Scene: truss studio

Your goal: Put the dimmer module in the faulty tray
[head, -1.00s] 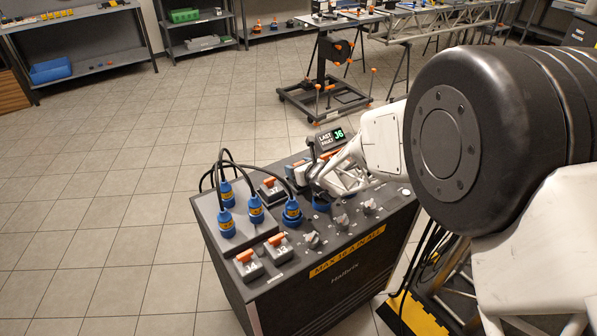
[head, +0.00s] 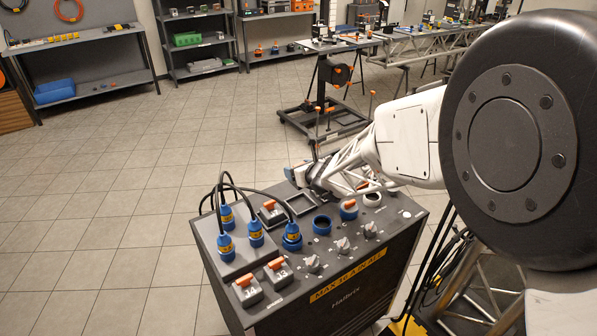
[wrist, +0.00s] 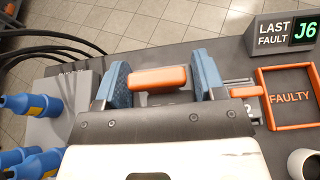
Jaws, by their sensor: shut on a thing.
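My gripper (wrist: 160,80) has blue-padded fingers and is shut on the dimmer module (wrist: 157,79). Its orange top shows between the fingers; its lower body is hidden. In the head view my gripper (head: 297,176) is at the back edge of the console, and the module in it cannot be made out. The faulty tray (wrist: 263,102) is an orange-rimmed square marked FAULTY, to the right of my gripper in the wrist view. It looks empty in the part that shows. In the head view my arm seems to cover it.
The console top (head: 330,257) carries blue plugs (head: 256,238) with black cables on the left, orange-switched modules (head: 278,268), knobs and an empty square opening (head: 298,205). A fault display (wrist: 286,33) reading J6 stands behind the tray. A pale cup-like ring (wrist: 305,163) is near it.

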